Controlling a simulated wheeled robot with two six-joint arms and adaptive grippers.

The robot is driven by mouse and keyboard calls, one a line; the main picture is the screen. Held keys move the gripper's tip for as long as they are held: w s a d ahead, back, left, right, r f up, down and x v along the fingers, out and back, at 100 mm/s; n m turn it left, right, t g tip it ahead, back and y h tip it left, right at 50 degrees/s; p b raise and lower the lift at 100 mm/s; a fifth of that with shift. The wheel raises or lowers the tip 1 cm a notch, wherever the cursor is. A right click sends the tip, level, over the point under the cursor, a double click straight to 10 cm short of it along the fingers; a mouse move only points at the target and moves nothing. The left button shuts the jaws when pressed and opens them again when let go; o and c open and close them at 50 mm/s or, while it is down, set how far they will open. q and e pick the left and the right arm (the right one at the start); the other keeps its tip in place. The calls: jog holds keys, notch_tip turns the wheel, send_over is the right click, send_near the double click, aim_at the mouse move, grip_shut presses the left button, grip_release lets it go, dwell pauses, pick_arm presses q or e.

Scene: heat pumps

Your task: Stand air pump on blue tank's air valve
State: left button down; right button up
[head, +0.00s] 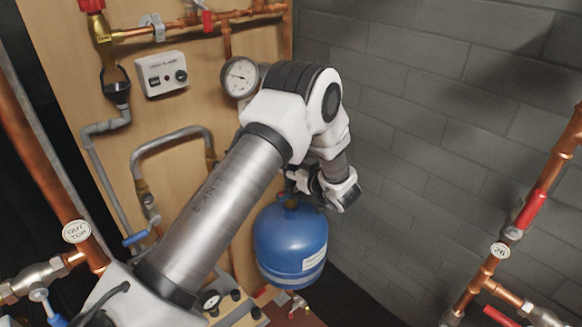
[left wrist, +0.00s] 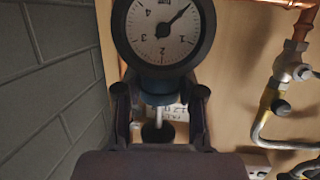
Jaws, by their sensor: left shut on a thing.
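The blue tank (head: 290,243) stands upright near the middle of the head view, with a pale label on its side. A brass-coloured fitting shows at its top, but the valve itself is largely hidden by my arm. My left gripper (head: 305,180) is just above the tank's top. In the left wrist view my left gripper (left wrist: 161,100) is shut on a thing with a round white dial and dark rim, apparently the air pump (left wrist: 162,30). A thin rod with a dark knob shows behind the fingers. I cannot tell whether pump and tank touch. My right gripper is out of view.
A wooden board with copper and grey pipes, a wall gauge (head: 240,77) and a control box (head: 162,74) stands behind. A grey block wall (head: 430,100) is at the right. Copper pipes with red handles (head: 532,208) run at the far right. A small gauge (head: 211,300) sits low, left of the tank.

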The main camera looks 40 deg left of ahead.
pick_arm(q)
jog(key=shift+f+b, duration=1)
jog(key=shift+f, duration=0.9)
dwell(1.4)
jog(key=c, duration=0.6)
grip_release()
jog(key=shift+p+v, duration=1.3)
jog(key=shift+v, duration=3.05)
jog(key=shift+f, duration=0.1)
